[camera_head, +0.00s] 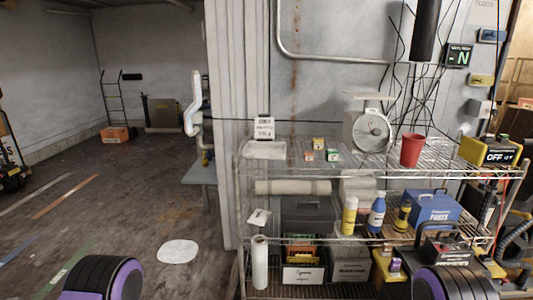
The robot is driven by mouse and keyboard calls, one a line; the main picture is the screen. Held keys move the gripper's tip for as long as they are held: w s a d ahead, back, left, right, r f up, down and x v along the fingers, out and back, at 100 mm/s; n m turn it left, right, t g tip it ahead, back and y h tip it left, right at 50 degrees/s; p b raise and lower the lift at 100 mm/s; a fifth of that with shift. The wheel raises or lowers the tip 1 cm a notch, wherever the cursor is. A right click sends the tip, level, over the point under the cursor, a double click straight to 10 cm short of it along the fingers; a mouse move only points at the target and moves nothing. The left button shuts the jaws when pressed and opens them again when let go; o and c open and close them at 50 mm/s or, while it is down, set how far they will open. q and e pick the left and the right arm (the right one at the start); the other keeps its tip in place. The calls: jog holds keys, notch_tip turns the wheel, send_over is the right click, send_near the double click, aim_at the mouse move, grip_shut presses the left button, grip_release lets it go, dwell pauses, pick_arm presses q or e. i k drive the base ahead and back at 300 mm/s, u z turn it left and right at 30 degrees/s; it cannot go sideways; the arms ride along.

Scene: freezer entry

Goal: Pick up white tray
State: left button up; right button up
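A shallow white tray (264,150) lies at the left end of the top level of a wire shelf, against the grey wall. A small white sign with dark print stands right behind it. The tray looks empty. Neither of my grippers shows in the head view; only dark, rounded parts of my arms with purple trim show at the bottom left and bottom right. Nothing of mine is near the tray.
The wire shelf (300,172) also holds small boxes (319,144), a dial scale (368,131) and a red cup (411,150) on top. Bottles, a blue box (433,207) and bins fill lower levels. A white patch (178,251) lies on the open floor at left.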

aim_at(252, 150)
jog(key=u, duration=1.65)
jog(key=i, duration=1.05)
jog(key=z, duration=1)
